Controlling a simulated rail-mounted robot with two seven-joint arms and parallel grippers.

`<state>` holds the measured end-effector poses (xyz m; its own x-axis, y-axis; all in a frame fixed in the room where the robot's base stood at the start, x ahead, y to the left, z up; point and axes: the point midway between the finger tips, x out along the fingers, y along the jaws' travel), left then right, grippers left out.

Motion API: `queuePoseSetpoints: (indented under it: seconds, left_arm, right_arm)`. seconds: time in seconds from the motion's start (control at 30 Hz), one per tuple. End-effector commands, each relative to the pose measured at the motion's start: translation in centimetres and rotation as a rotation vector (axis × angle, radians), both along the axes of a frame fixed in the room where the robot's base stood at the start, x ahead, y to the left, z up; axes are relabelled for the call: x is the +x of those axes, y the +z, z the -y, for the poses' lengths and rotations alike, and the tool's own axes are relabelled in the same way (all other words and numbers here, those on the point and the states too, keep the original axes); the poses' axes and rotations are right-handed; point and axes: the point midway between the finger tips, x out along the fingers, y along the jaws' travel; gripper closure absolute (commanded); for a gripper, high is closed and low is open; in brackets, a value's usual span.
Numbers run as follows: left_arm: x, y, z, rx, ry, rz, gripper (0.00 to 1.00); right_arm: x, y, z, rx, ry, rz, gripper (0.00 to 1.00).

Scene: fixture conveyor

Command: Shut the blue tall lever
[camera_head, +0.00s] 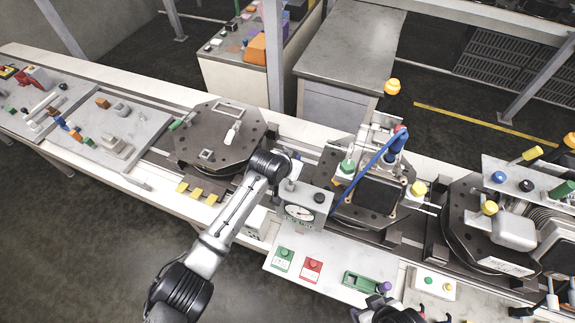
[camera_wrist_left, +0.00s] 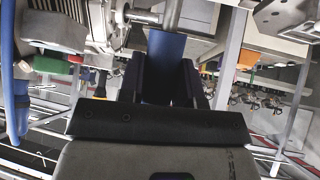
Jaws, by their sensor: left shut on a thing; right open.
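The blue tall lever (camera_head: 368,172) shows as a long, slanted blue bar at the middle fixture in the head view. In the left wrist view, a flat blue handle (camera_wrist_left: 166,66) stands between the two dark fingers of my left gripper (camera_wrist_left: 165,88), which is shut on it. It looks like part of this lever. In the head view my left wrist hides the left fingers. My right gripper (camera_head: 535,307) is open near the bottom right corner, partly cut off and apart from the lever.
Red (camera_head: 312,268) and green (camera_head: 283,258) buttons sit on the front panel. An octagonal plate (camera_head: 188,140) lies left.

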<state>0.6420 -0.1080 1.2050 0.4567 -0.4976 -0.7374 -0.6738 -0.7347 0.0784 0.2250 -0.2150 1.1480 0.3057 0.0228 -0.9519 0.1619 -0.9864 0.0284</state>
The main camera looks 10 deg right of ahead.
Motion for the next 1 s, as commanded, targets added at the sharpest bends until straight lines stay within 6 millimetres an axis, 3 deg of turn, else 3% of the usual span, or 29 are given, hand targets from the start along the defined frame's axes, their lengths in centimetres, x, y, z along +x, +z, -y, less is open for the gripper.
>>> queuePoseSetpoints:
  seconds: [0.63,0.67,0.9,1.0]
  left_arm:
    - [0.25,-0.42,0.15,0.025,0.000,-0.037,1.00]
    - [0.25,-0.43,0.14,0.025,0.000,-0.037,0.66]
    - [0.27,-0.32,0.17,0.023,0.000,-0.036,0.43]
    - [0.27,-0.29,0.19,0.023,0.000,-0.035,0.43]
  right_arm:
    - [-0.04,-0.02,0.32,-0.011,0.007,-0.001,0.31]
    - [-0.04,-0.02,0.32,-0.011,0.007,-0.001,0.31]
    - [-0.04,0.00,0.30,-0.011,0.007,-0.001,0.31]
    - [-0.04,0.00,0.26,-0.009,0.005,-0.001,0.31]
